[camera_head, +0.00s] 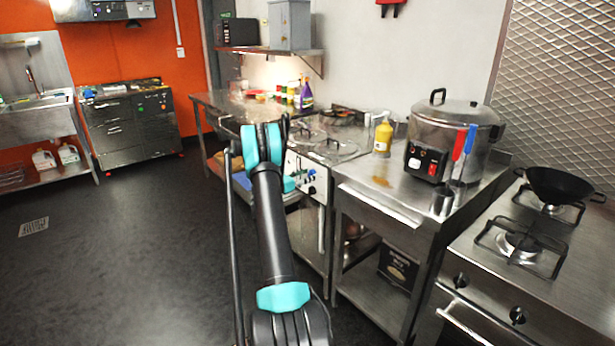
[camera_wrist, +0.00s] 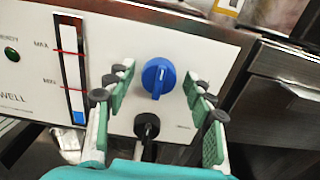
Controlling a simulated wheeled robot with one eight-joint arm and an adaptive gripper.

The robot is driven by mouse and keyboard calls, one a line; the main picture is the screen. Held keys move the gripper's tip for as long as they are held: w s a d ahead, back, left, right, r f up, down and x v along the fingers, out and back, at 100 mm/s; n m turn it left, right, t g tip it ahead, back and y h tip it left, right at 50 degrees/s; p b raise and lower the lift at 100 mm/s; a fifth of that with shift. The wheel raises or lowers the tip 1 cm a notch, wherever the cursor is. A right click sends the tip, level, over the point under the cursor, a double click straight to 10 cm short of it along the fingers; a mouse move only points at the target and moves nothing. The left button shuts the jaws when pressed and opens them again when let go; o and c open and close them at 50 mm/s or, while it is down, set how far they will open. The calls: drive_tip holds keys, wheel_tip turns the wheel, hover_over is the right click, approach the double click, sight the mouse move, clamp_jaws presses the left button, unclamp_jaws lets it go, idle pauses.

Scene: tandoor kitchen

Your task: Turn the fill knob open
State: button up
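The blue knob (camera_wrist: 158,77) is on the white control panel (camera_wrist: 205,40) in the wrist view, with a white line across its face. A black knob (camera_wrist: 147,126) sits just below it. No readable label shows which is the fill knob. My gripper (camera_wrist: 158,90) is open, its green-padded fingers on either side of the blue knob; I cannot tell whether they touch it.
A level gauge (camera_wrist: 72,68) marked MAX and MIN and a green lamp (camera_wrist: 12,55) are left of the knobs. A steel table (camera_head: 375,203) with a large pot (camera_head: 455,125) stands to the right. The dark floor (camera_head: 120,250) at left is clear.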

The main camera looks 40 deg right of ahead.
drive_tip(key=c, duration=0.9)
drive_tip(key=shift+c, duration=0.2)
drive_tip(key=m, duration=0.8)
drive_tip(key=shift+s+m, duration=0.15)
drive_tip(key=shift+m, duration=0.15)
drive_tip(key=m, duration=0.9)
drive_tip(key=shift+f, duration=0.25)
drive_tip(key=shift+s+m, duration=0.1)
drive_tip(key=shift+m, duration=0.2)
